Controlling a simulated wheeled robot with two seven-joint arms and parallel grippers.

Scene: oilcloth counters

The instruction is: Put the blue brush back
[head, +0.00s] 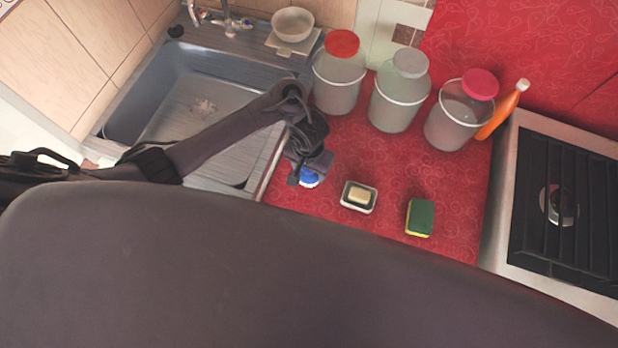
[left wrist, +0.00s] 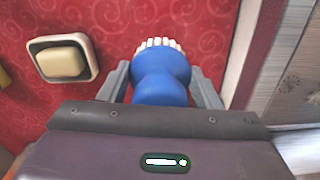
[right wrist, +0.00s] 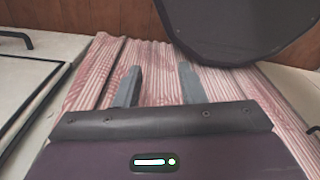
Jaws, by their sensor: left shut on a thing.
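The blue brush (head: 309,179) is at the red counter's left edge, beside the sink, mostly hidden by my left gripper (head: 304,172) in the head view. In the left wrist view the brush (left wrist: 162,85) stands between the two grey fingers, which are shut on its blue body, and its white bristles point away from the gripper. Whether it touches the counter is unclear. My right gripper (right wrist: 160,80) shows only in the right wrist view. Its fingers are apart with nothing between them, over a striped pink and white cloth (right wrist: 95,75).
A soap dish (head: 346,205) with soap and a green and yellow sponge (head: 420,217) lie right of the brush. Three lidded jars (head: 399,98) and an orange bottle (head: 500,112) stand behind. The sink (head: 160,80) is left; a stove (head: 560,200) is right.

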